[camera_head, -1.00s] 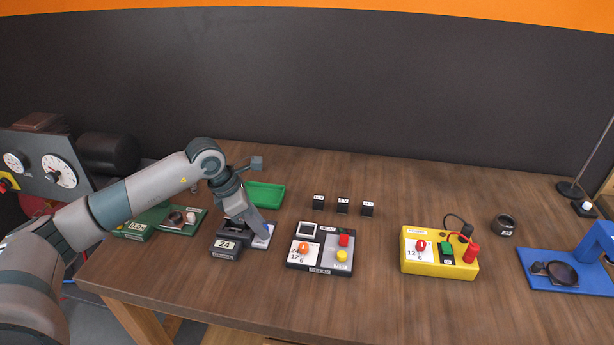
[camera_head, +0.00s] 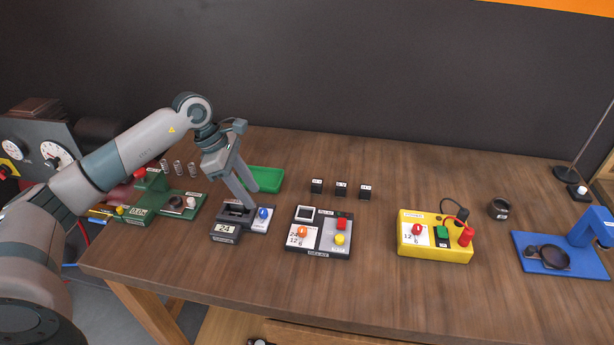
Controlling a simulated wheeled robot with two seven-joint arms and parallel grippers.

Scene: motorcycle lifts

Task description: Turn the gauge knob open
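A dark device (camera_head: 228,229) with a small display reading about 24 stands on the left part of the table. Its pale right-hand plate (camera_head: 257,226) carries a blue knob (camera_head: 264,213). I cannot read a gauge label on it. My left gripper (camera_head: 250,206) points down over the back of this device, its tips just up and left of the blue knob. The tips look apart from the knob, and I see nothing held. My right gripper is out of view.
A green tray (camera_head: 268,180) lies behind the gripper, and a green device (camera_head: 152,209) stands to the left. A grey relay box (camera_head: 318,248), a yellow box (camera_head: 432,252) and a blue stand (camera_head: 545,263) spread to the right. Several small black blocks (camera_head: 341,188) stand behind.

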